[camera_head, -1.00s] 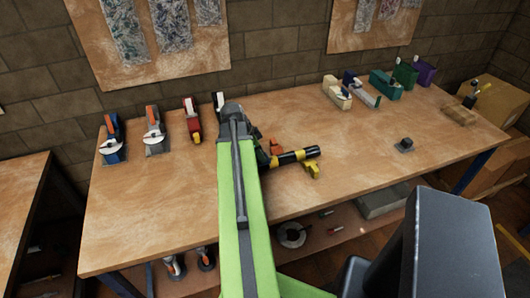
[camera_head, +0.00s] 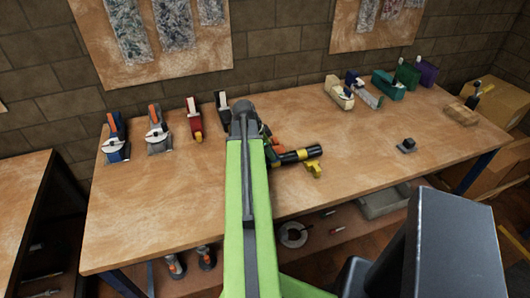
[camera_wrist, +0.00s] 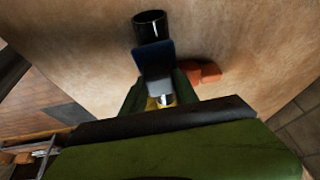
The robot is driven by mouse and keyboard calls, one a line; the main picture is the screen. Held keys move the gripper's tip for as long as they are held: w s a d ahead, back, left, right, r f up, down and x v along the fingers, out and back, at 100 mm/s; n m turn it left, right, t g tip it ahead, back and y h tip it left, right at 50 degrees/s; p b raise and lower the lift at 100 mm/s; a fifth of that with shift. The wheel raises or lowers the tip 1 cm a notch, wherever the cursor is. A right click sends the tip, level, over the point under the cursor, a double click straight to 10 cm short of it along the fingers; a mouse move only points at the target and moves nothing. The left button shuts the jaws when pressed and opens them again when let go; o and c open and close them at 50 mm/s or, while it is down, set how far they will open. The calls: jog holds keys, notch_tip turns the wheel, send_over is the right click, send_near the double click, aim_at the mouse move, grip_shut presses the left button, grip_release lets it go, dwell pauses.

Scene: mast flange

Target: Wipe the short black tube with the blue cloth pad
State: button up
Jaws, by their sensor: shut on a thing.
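The short black tube (camera_wrist: 150,27) shows at the top of the wrist view, its dark rounded end facing up in the picture. My gripper (camera_wrist: 160,86) has dark green fingers and is shut on the blue cloth pad (camera_wrist: 153,56). The pad is a dark blue slab with a grey block behind it, pointing at the tube. The pad's far edge meets or overlaps the tube's lower edge in the picture; I cannot tell whether they touch. In the head view my green arm covers this spot, and I cannot make out the pad there.
Orange blocks (camera_wrist: 203,73) lie on the bench beside my gripper. Several tools stand along the bench's back left, including a red one (camera_head: 194,118). Boxes, including a green one (camera_head: 389,84), stand at the back right. A small dark knob (camera_head: 407,145) sits right; bench between is clear.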

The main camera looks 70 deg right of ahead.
jog(key=shift+s+d, duration=1.45)
jog(key=shift+s, duration=0.05)
jog(key=shift+r, duration=0.15)
notch_tip(320, 180, up, 6)
jog(key=p, duration=0.6)
jog(key=shift+a, duration=0.15)
notch_tip(320, 180, up, 3)
jog(key=p, duration=0.3)
jog(key=shift+s, duration=0.1)
